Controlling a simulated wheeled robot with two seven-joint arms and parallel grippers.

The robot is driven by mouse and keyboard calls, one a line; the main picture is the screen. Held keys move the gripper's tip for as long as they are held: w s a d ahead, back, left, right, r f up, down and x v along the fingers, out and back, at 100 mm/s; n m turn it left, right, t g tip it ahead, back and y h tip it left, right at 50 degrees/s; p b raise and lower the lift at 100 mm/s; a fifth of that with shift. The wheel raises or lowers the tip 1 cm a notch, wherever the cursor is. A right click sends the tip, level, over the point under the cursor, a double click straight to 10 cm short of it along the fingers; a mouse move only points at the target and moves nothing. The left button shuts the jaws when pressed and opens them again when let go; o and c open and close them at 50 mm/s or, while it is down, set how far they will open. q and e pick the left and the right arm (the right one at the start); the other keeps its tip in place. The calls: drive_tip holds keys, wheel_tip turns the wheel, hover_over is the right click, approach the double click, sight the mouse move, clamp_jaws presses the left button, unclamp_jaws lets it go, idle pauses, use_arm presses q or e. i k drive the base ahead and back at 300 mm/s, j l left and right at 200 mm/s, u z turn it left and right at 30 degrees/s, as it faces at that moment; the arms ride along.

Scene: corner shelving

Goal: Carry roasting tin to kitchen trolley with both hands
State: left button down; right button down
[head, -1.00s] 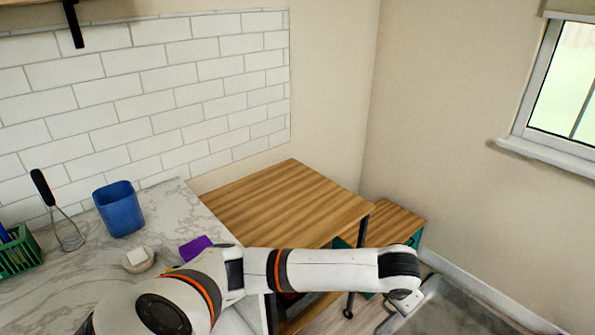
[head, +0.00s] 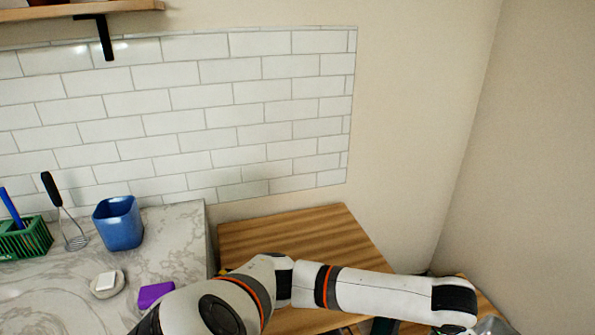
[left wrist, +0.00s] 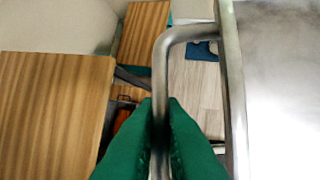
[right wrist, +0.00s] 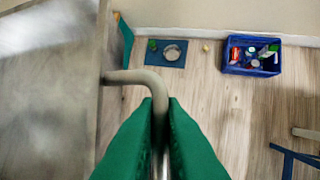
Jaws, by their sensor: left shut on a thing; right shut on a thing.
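The roasting tin is a grey metal pan with bent bar handles. Its smooth metal fills the right of the left wrist view (left wrist: 285,90) and the left of the right wrist view (right wrist: 50,95). My left gripper (left wrist: 160,108) is shut on one handle bar, and my right gripper (right wrist: 160,108) is shut on another. In the head view only a sliver of the tin (head: 492,326) shows at the lower right edge. The wood-topped kitchen trolley (head: 290,225) stands beside the counter, partly hidden behind my left arm. Its bare top seems to be the wood at left in the left wrist view (left wrist: 50,110).
The marble counter (head: 175,225) holds a blue cup (head: 118,224), a whisk, a purple block (head: 154,294) and a green basket. A lower wooden unit (head: 485,305) stands in the corner. A blue crate (right wrist: 250,68) and a blue mat (right wrist: 155,58) lie on the floor.

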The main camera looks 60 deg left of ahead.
sight(302, 258)
drive_tip(key=i+j+u, duration=0.2)
drive_tip(key=i+u, duration=0.65)
drive_tip(key=u, duration=0.15)
drive_tip(key=i+l+u, duration=0.15)
drive_tip(key=i+u, duration=0.45)
drive_tip(key=u, duration=1.05)
